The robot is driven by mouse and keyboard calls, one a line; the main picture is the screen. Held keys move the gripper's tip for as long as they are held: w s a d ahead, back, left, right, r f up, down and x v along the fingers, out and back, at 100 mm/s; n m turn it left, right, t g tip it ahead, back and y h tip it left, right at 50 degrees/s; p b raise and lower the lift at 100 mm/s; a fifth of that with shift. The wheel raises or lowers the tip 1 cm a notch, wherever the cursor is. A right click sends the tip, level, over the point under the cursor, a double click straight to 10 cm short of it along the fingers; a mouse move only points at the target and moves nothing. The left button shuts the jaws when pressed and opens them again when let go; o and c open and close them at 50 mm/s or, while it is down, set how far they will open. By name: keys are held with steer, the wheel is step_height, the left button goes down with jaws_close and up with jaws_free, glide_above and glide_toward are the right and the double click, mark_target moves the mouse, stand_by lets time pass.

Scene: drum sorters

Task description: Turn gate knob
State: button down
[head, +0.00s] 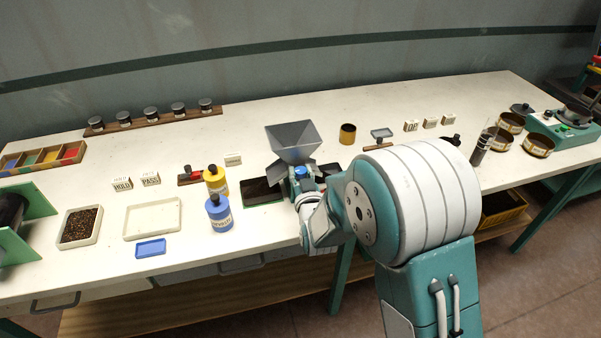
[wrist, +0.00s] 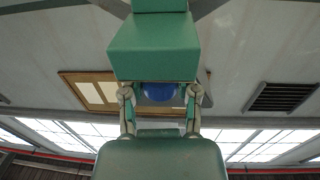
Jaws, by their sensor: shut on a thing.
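The gate knob (head: 300,172) is blue and sits on the front of a grey hopper (head: 292,138) with a wide funnel top. My gripper (head: 306,186) reaches it from the front right; its fingers are small and partly hidden in the head view. In the wrist view the blue knob (wrist: 160,92) shows between the two fingers of my gripper (wrist: 160,100), one on each side. The gripper is shut on the knob. A green block covers the knob's upper part there. The knob's turn angle cannot be told. My arm hides the hopper's lower right.
A black tray (head: 262,191) lies left of the hopper. Yellow (head: 215,181) and blue (head: 219,214) bottles stand further left. A dark-topped brass cup (head: 347,134) stands behind right. The table's front edge runs below my gripper.

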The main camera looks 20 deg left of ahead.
steer(key=shift+a+r+m+t+h, duration=0.1)
steer(key=shift+m+t+h, duration=0.5)
steer(key=shift+h, duration=0.4)
steer(key=shift+c, duration=1.7)
jaws_free()
steer(key=v, duration=1.2)
steer(key=shift+a, duration=0.1)
